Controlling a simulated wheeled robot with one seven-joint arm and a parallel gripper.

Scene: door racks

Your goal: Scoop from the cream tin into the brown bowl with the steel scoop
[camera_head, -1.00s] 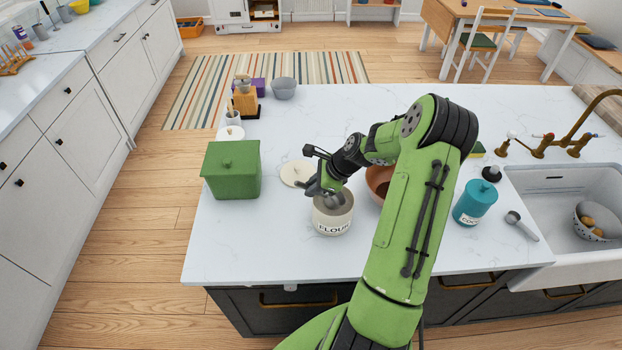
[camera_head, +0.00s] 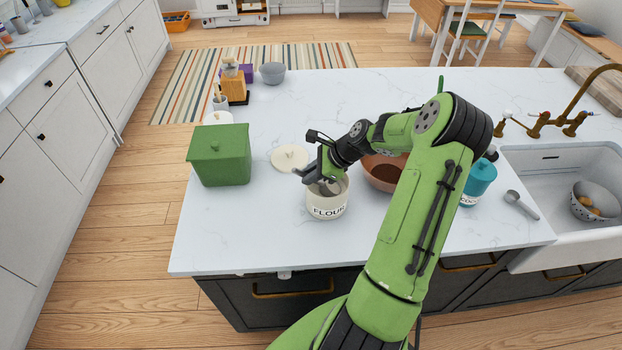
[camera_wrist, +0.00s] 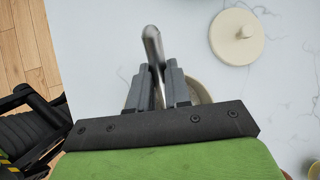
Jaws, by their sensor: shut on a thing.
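The cream tin (camera_head: 328,207), lettered FLOUR, stands open on the white counter. My gripper (camera_head: 321,183) is over its mouth in the head view. In the wrist view my gripper (camera_wrist: 155,88) is shut on the handle of the steel scoop (camera_wrist: 152,42). The scoop's bowl is hidden, so I cannot tell whether it holds anything. The tin's rim (camera_wrist: 200,92) shows partly behind the fingers. The brown bowl (camera_head: 380,178) stands right of the tin, partly covered by my arm, with dark brown inside. A cream lid (camera_head: 290,158) lies flat behind and left of the tin.
A green box (camera_head: 219,160) stands at the left. The counter in front of the tin is clear.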

